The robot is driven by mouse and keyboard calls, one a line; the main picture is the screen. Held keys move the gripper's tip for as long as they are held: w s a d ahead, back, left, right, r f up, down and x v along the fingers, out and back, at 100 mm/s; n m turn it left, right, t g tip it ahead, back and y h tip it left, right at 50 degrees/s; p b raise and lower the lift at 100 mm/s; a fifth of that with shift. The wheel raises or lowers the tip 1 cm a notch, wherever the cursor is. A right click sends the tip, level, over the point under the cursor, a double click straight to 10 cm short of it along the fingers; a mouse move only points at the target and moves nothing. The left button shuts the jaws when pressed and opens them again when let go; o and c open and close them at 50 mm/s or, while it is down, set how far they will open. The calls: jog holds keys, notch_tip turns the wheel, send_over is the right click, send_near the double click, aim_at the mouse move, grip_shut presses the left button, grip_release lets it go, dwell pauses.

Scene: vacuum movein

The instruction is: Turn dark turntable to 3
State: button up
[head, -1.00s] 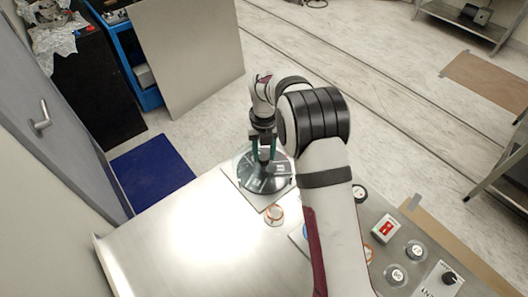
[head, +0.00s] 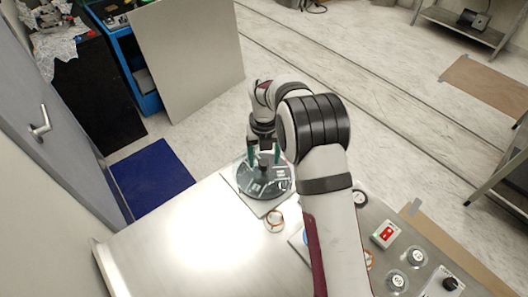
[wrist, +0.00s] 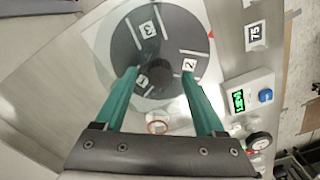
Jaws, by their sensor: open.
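The dark turntable (head: 262,184) is a round dark disc on a square plate at the far end of the metal table. In the wrist view the turntable (wrist: 185,30) shows pale lines and white labels 1, 2 and 3, with a dark round knob (wrist: 159,72) at its middle. Label 3 (wrist: 148,30) is at the upper left, label 2 at the right, label 1 at the lower left. A small red mark (wrist: 211,35) sits by the right rim, above label 2. My gripper (wrist: 162,76) is open above the disc, its green fingers on either side of the knob. I cannot tell whether they touch it.
A small orange-rimmed ring (head: 275,220) lies near the plate. A red switch (head: 386,233), round dials (head: 417,256) and a black knob (head: 450,283) stand at the right. The table's left part is bare.

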aim_at(264, 162)
notch_tip(264, 162, up, 16)
jog(key=shift+f, duration=0.15)
notch_tip(264, 162, down, 16)
jog(key=n, duration=0.9)
jog(key=shift+f, duration=0.2)
jog(key=shift+s, duration=0.1)
grip_shut()
